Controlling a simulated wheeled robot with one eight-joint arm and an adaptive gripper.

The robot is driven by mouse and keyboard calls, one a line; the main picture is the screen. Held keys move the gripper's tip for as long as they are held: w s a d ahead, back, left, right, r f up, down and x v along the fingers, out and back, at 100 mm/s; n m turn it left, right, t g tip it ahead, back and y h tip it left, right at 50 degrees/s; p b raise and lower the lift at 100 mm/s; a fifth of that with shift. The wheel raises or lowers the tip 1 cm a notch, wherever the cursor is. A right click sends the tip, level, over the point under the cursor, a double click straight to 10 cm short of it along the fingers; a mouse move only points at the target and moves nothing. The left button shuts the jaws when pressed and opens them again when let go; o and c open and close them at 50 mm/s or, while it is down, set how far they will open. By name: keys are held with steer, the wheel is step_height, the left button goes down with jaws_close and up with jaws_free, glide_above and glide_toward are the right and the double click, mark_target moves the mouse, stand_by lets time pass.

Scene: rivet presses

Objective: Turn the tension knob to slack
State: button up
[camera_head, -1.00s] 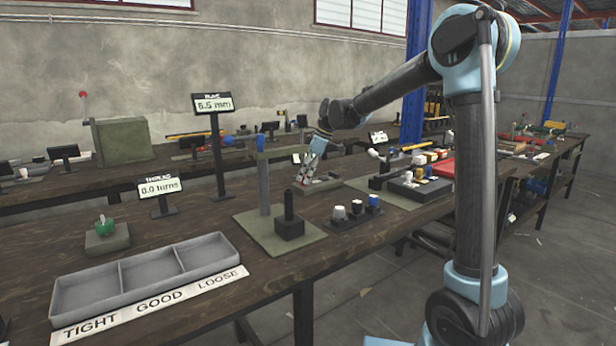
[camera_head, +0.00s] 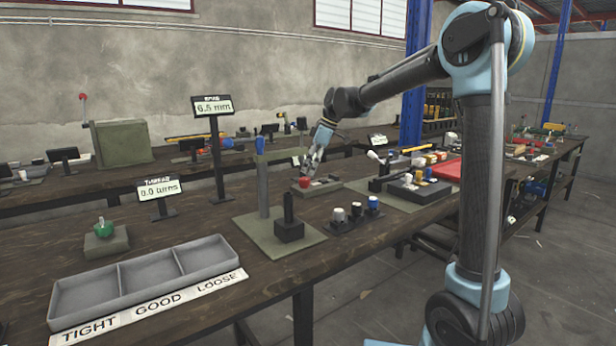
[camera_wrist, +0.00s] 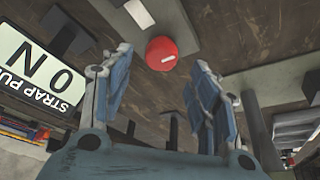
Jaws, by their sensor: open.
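A round red knob (camera_head: 305,183) with a white pointer line sits on a small grey base (camera_head: 322,187) on the bench. My gripper (camera_head: 312,163) is above the knob in the head view, fingers pointing down and empty. In the wrist view its two blue-grey fingers (camera_wrist: 163,62) stand wide apart, with the knob seen beyond the gap and no visible contact. A sign partly reading "STRAP PU" and "0 N" (camera_wrist: 42,70) is at the wrist view's left.
A green knob (camera_head: 104,228) on a block stands far left beside a "0.0 turns" display (camera_head: 158,188). A three-part tray (camera_head: 60,290) lies in front. A post with a blue top (camera_head: 261,146) and a small rack (camera_head: 355,222) stand near the gripper.

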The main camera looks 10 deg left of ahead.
steer(key=v, duration=0.7)
steer(key=shift+r, duration=0.2)
steer(key=shift+d, duration=0.15)
steer(key=s+d+f+m+t+h, duration=0.1)
steer(key=s+d+f+m, duration=0.2)
steer(key=d, duration=0.5)
steer(key=s+d+f+m, duration=0.2)
steer(key=s+d+m, duration=0.1)
steer(key=s+d, duration=0.4)
steer(key=s+d+f+m+t+h, duration=0.1)
steer(key=s+d+f+m, duration=0.15)
steer(key=d, duration=0.65)
steer(key=s+d+f+m+h, duration=0.2)
steer(key=s+d+f+m, duration=0.8)
steer(key=s+d+f, duration=0.6)
steer(key=s+f, duration=0.2)
steer(key=s, duration=0.1)
steer(key=shift+s+d+f+t+h, duration=0.2)
steer(key=shift+s+d+t+h, duration=0.05)
steer(key=shift+t+h, duration=0.05)
